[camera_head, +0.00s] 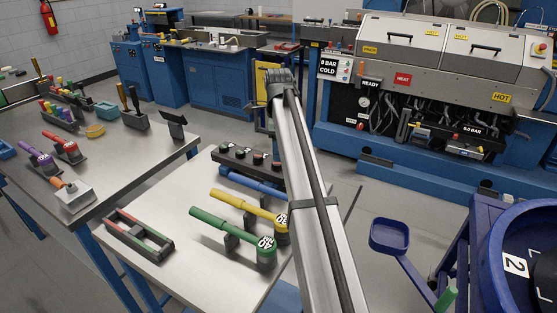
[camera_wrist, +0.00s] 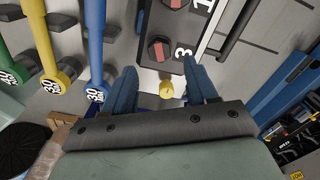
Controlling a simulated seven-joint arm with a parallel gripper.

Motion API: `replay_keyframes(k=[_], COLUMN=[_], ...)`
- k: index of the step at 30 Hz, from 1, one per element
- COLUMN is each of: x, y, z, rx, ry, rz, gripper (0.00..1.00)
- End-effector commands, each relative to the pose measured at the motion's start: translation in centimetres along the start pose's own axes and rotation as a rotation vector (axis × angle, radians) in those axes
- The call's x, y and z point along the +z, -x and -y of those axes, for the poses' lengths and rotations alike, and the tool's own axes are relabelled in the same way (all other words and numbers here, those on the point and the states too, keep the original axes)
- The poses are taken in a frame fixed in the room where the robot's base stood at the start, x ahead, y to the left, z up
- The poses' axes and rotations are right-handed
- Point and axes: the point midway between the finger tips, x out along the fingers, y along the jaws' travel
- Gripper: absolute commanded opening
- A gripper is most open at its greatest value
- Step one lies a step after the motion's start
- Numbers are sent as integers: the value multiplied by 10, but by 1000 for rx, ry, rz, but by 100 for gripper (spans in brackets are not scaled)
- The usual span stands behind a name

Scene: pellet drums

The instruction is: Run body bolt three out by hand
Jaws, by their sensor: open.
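A dark block (camera_wrist: 178,22) with red-topped black knobs lies between and beyond my gripper's fingers in the wrist view. The knob (camera_wrist: 160,48) nearest me sits beside a white figure 3. A small round yellow piece (camera_wrist: 167,90) shows just off the block's near end, between the fingers. My gripper (camera_wrist: 160,66) is open, and neither finger visibly touches a knob. In the head view the block (camera_head: 246,160) lies at the bench's back edge, partly behind my arm. I cannot tell how far out any bolt is.
Blue (camera_head: 250,182), yellow (camera_head: 247,206) and green (camera_head: 232,229) wrenches stand on holders close to the block. A blue tray (camera_head: 389,236) is at right. The machine behind carries HOT labels.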

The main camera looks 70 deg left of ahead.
Motion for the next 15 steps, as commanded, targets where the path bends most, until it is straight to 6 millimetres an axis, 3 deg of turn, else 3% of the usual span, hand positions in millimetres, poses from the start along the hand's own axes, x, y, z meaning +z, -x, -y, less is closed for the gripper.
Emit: replay_keyframes(k=[6, 15], x=[0, 0], y=[-31, -47], z=[-1, 0], rx=[1, 0], ry=[0, 0], rz=[0, 0], gripper=[57, 57])
